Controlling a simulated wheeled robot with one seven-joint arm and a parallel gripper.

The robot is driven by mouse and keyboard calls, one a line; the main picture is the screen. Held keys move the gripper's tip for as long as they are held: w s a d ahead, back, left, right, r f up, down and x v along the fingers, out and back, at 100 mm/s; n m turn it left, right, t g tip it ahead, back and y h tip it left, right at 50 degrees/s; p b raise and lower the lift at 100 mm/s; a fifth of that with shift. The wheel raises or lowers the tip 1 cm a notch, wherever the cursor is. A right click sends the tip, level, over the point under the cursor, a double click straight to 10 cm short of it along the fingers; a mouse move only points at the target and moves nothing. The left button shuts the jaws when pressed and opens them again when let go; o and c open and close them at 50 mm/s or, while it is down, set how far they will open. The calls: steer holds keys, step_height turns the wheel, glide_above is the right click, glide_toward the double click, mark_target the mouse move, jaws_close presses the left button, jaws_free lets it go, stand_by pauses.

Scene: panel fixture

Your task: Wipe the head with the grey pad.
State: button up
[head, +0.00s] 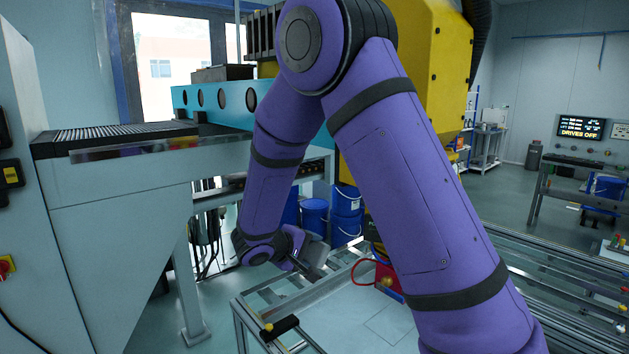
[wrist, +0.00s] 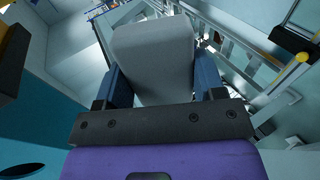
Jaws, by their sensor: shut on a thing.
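My gripper (wrist: 160,82) is shut on the grey pad (wrist: 153,52), a flat block between its two dark blue fingers in the wrist view. In the head view my purple arm reaches down and my gripper (head: 300,258) is small, with the grey pad (head: 317,252) at its end, above the far left part of a pale bench. I cannot tell for certain which part is the head. A teal beam (head: 212,97) with dark round openings lies behind my arm, and part of it is hidden. A teal surface (wrist: 30,130) with a dark opening shows at the wrist view's lower left.
The pale bench (head: 345,318) has metal rails and a red box (head: 388,278) with a red cable. Blue drums (head: 346,205) stand behind it. A grey machine (head: 125,215) is on the left. A yellow housing (head: 435,75) rises behind my arm.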

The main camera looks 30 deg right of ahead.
steer(key=s+a+r+m+h, duration=0.1)
steer(key=s+r+h, duration=0.2)
steer(key=r, duration=0.7)
steer(key=s+a+r+h, duration=0.1)
steer(key=s+r+h, duration=0.2)
steer(key=r, duration=0.8)
steer(key=shift+w+d+f, duration=0.1)
steer(key=shift+w+d, duration=0.15)
steer(key=shift+d, duration=1.3)
steer(key=shift+w+d, duration=0.2)
steer(key=shift+d, duration=1.35)
steer(key=shift+w+d, duration=0.2)
steer(key=shift+d, duration=0.75)
steer(key=shift+s, duration=0.15)
steer(key=s+d, duration=0.2)
steer(key=s, duration=0.8)
steer(key=w+a, duration=0.2)
steer(key=w, duration=0.8)
steer(key=shift+w, duration=0.15)
